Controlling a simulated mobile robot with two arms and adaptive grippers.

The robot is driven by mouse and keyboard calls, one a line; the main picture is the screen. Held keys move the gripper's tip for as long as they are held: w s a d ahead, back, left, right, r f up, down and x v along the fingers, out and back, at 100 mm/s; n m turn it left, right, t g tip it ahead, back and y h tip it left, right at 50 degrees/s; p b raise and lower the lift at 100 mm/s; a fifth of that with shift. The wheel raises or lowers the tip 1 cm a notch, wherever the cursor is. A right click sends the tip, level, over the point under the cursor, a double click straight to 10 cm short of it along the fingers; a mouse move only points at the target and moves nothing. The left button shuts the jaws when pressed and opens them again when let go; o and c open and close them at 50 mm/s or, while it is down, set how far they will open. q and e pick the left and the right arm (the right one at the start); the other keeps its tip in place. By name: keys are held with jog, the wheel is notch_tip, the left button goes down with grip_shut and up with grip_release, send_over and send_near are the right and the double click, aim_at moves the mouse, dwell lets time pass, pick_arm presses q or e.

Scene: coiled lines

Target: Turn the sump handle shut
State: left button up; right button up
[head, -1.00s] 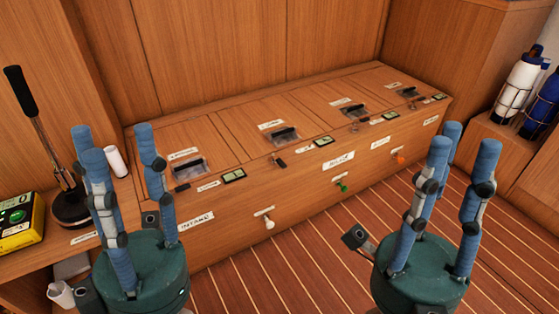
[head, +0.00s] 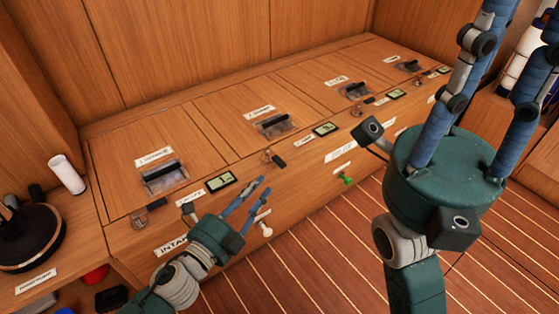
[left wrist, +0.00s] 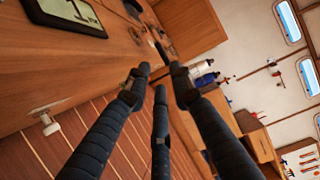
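A white knob handle (head: 266,230) sticks out from the bench front, right of the INTAKE label (head: 172,246). It also shows in the left wrist view (left wrist: 47,124). A green handle (head: 346,178) sits farther right on the same front; the label above it (head: 340,152) is too small to read. I cannot tell which handle is the sump one. My left gripper (head: 262,196) is in front of the bench front by the white knob, its fingers apart and empty. My right gripper (head: 505,70) is raised at the right, fingers apart; their tips are cut off.
The bench top has several hatches with black-handled latches (head: 165,176) and small displays (head: 221,181). A white cylinder (head: 67,174) and a round black base (head: 30,236) stand at the left. The striped floor (head: 340,260) before the bench is clear.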

aim_at(280, 161)
pick_arm(q)
jog(key=b+x, duration=0.2)
jog(key=x, duration=0.8)
jog(key=shift+w+d+r, duration=0.1)
jog(key=shift+d, duration=0.1)
grip_shut()
